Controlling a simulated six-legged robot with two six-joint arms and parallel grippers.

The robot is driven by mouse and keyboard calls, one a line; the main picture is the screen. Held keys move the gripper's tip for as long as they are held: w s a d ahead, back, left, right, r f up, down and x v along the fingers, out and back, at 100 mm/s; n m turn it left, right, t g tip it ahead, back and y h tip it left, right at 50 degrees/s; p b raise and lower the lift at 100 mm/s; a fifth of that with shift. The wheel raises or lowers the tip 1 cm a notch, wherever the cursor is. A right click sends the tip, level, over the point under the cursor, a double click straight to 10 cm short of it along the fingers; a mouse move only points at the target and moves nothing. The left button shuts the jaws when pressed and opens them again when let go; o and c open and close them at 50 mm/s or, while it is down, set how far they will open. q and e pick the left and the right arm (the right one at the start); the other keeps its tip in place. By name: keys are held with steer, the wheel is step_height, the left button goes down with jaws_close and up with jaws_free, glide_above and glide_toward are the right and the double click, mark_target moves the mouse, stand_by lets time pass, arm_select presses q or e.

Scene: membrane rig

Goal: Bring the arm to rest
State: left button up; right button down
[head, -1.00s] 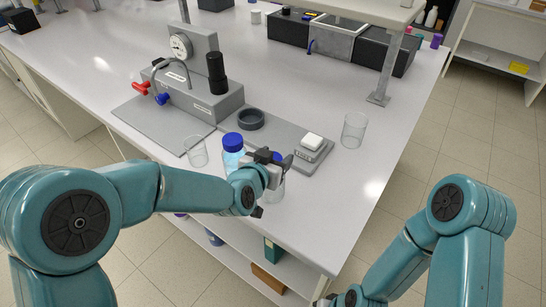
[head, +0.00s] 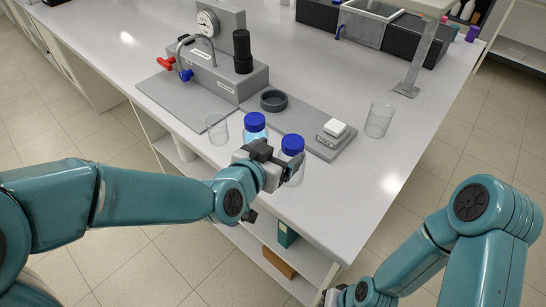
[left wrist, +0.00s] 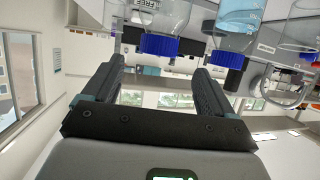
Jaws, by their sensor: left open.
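My left gripper (head: 285,165) is at the bench's front edge, open and empty. It is just in front of a clear bottle with a blue cap (head: 292,145). A second blue-capped bottle (head: 254,123) with pale blue liquid stands behind and to the left. In the left wrist view, the open jaws (left wrist: 160,72) have nothing between them. The first bottle's cap (left wrist: 158,45) is just beyond the fingertips, and the other cap (left wrist: 226,58) is to the right. My right gripper (head: 340,296) is partly cut off at the bottom edge, its jaws unclear.
An empty glass (head: 217,130) stands left of the bottles, another (head: 379,120) at the right. Behind are a grey rig (head: 222,78) with a gauge, a black ring (head: 273,101) and a small white-topped device (head: 334,129). A shelf post (head: 422,60) rises at the right.

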arm_select(q)
steer(key=shift+v, duration=1.15)
steer(key=shift+w, duration=0.15)
steer(key=shift+s+a, duration=0.1)
steer(key=shift+s, duration=0.15)
